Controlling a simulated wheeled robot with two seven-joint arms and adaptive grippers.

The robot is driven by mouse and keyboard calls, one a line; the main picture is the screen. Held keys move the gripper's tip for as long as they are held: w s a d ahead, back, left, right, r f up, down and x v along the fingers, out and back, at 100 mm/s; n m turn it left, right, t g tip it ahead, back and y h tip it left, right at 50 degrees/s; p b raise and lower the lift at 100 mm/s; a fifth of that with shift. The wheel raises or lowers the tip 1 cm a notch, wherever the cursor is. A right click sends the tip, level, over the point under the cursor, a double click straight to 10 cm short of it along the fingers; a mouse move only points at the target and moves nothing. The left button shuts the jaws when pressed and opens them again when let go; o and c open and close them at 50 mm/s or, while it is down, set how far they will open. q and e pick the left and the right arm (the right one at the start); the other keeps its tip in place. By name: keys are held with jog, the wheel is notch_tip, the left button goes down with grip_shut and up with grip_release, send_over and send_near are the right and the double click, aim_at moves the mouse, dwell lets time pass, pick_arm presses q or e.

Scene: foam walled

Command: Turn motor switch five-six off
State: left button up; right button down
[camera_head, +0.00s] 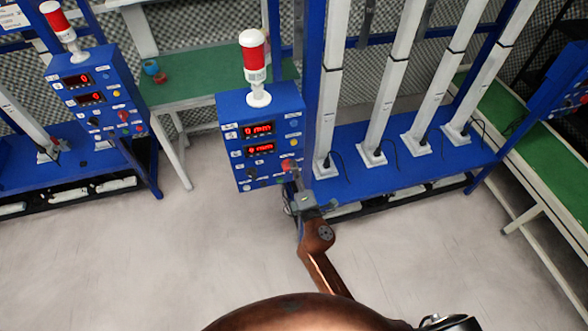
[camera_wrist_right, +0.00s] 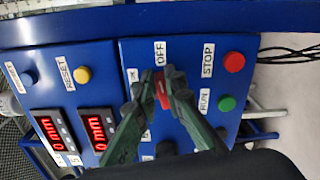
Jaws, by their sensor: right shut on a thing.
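A blue control box (camera_head: 228,112) stands in the middle of the head view, with two red lit displays and a red-and-white beacon on top. In the right wrist view its panel (camera_wrist_right: 190,55) appears turned sideways. A red switch knob (camera_wrist_right: 162,92) sits by a white OFF label (camera_wrist_right: 161,53). My right gripper (camera_wrist_right: 161,84) is shut on this red knob, one dark finger on each side. In the head view the right gripper (camera_head: 293,176) is at the box's lower right corner. The switch's number is not readable. My left gripper is not in view.
The panel also has a red STOP button (camera_wrist_right: 234,62), a green RUN button (camera_wrist_right: 227,103) and a yellow RESET button (camera_wrist_right: 82,74) near the fingers. A blue rack with white posts (camera_head: 386,85) stands to the right. A similar box (camera_head: 95,88) is at left. The front floor is clear.

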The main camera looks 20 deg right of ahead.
jog(key=shift+f+m, duration=0.25)
jog(key=shift+m, duration=0.85)
jog(key=shift+b, duration=0.3)
jog(key=c, duration=2)
grip_release()
jog(key=s, duration=0.7)
jog(key=shift+s, duration=0.3)
